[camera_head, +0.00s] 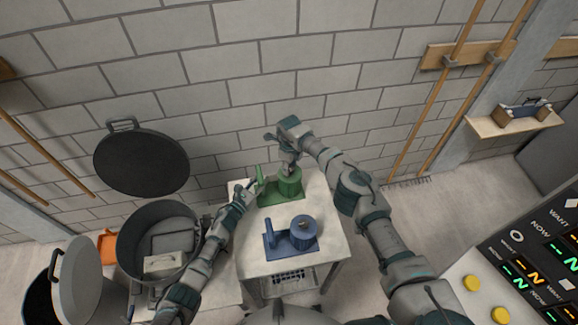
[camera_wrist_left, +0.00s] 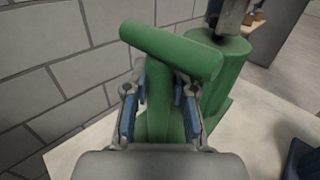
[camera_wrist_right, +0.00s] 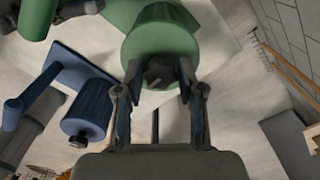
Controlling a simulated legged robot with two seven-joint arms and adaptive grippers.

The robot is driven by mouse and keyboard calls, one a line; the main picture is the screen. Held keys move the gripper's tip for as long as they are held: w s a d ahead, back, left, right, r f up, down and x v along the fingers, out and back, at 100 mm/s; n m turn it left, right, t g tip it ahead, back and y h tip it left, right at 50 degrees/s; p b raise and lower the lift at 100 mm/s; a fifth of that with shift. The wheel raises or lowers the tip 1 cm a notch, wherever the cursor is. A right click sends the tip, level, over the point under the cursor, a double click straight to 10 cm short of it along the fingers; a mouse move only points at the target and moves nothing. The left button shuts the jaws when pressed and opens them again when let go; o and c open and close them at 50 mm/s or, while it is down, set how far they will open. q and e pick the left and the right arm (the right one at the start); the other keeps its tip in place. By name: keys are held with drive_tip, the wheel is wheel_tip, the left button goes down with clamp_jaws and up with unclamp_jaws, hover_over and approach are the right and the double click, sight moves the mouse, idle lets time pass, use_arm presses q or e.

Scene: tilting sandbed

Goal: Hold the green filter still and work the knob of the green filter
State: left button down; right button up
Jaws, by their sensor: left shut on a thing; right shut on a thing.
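The green filter (camera_head: 289,183) stands on the small pale table (camera_head: 318,256), near its back edge. My left gripper (camera_head: 256,187) is at the filter's upright handle on the left. In the left wrist view the green handle (camera_wrist_left: 172,52) has a crossbar on top, and the left fingers (camera_wrist_left: 160,110) are shut on the post below it. My right gripper (camera_head: 287,165) comes down from above onto the filter's top. In the right wrist view the dark knob (camera_wrist_right: 158,74) sits between the right fingertips (camera_wrist_right: 157,85), which are shut on it.
A blue filter (camera_head: 291,237) of like shape stands in front on the same table. A large open pot (camera_head: 127,240) with things inside stands at the left. A control panel (camera_head: 530,255) with lit figures is at the right. The block wall (camera_head: 240,60) rises behind.

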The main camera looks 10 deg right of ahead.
sight(290, 167)
use_arm(q)
drive_tip(key=shift+a, duration=0.2)
use_arm(e)
drive_tip(key=shift+w+d, duration=0.15)
drive_tip(key=shift+d, duration=0.25)
drive_tip(key=o, duration=1)
drive_tip(key=shift+c, duration=0.2)
drive_tip(key=shift+o, duration=0.9)
drive_tip(key=shift+a, duration=0.15)
use_arm(q)
drive_tip(key=shift+d, duration=0.1)
drive_tip(key=shift+d, duration=0.1)
use_arm(e)
wheel_tip(290, 167, up, 12)
drive_tip(key=shift+a, duration=0.1)
use_arm(q)
drive_tip(key=c, duration=0.9)
unclamp_jaws()
